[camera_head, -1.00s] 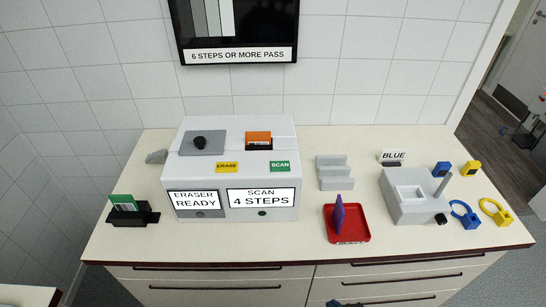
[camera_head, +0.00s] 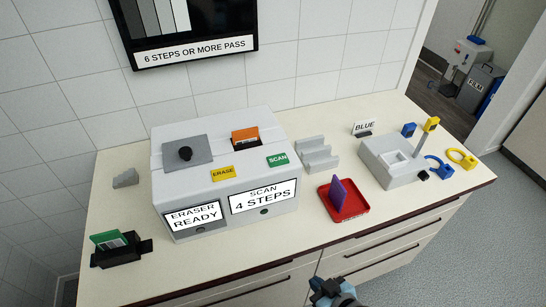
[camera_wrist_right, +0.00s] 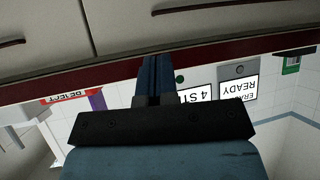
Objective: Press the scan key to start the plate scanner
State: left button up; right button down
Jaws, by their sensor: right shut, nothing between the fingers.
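The plate scanner (camera_head: 222,200) is a white box on the counter. Its green SCAN key (camera_head: 278,160) is on the top right, near the front edge, with a yellow ERASE key (camera_head: 222,174) to its left. An orange plate (camera_head: 245,137) stands in the top slot behind the keys. The front display (camera_head: 263,196) reads SCAN 4 STEPS. My right gripper (camera_head: 323,286) is low in front of the counter, well apart from the SCAN key. In the right wrist view its blue fingers (camera_wrist_right: 154,78) are together and empty. My left gripper is out of view.
A red tray (camera_head: 352,212) with a purple plate stands right of the scanner. A grey stepped rack (camera_head: 317,154) is behind it. A grey block (camera_head: 392,168) and coloured tags are farther right. A black holder (camera_head: 122,256) with a green plate is front left.

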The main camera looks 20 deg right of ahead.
jog(key=shift+d, duration=0.2)
jog(key=w+a+r+n+t+y, duration=0.25)
jog(key=w+r+n, duration=0.25)
jog(key=w+r, duration=0.25)
jog(key=w+a+r+n+t+y, duration=0.1)
jog(key=w+r+n+t+y, duration=0.15)
jog(key=w+r+n, duration=0.5)
jog(key=a+r+n+g+y, duration=0.55)
jog(key=r+n, duration=0.35)
jog(key=n, duration=0.5)
jog(key=a+r+n+g+y, duration=0.4)
jog(key=r+n+g, duration=0.35)
jog(key=n, duration=0.75)
jog(key=w+d+r+n+t+h, duration=0.3)
jog(key=w+d+r+n+h, duration=0.1)
jog(key=w+d+n+h, duration=0.5)
jog(key=shift+d+t+h, duration=0.25)
jog(key=shift+t+h, duration=0.15)
jog(key=shift+h, duration=0.85)
